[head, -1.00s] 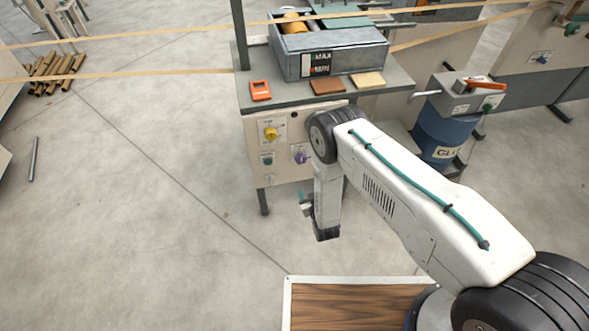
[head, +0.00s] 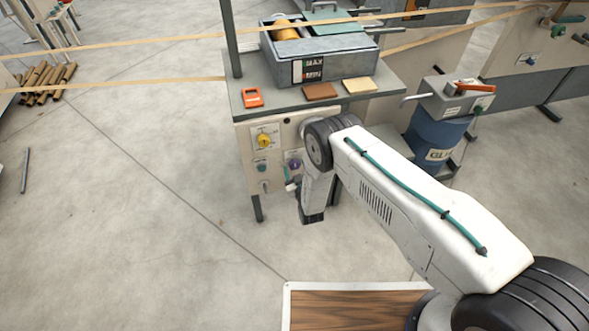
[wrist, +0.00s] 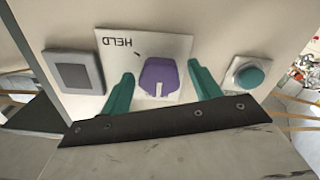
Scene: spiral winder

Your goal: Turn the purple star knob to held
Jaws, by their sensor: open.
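The purple star knob (wrist: 160,76) sits on a pale plate (wrist: 175,48) marked HELD on the front panel of a cabinet. The HELD lettering looks upside down in the wrist view, and a white mark shows on the knob. My gripper (wrist: 160,85) is open, with one teal finger on each side of the knob. I see gaps between the fingers and the knob; how deep the fingertips reach is hard to tell. In the head view the knob (head: 295,165) is partly hidden beside my gripper (head: 289,178).
A teal button (wrist: 248,76) and a grey square fitting (wrist: 73,74) flank the knob plate. A yellow knob (head: 264,141) is above left on the cabinet. A blue drum (head: 435,140) stands to the right. Open floor lies left of the cabinet.

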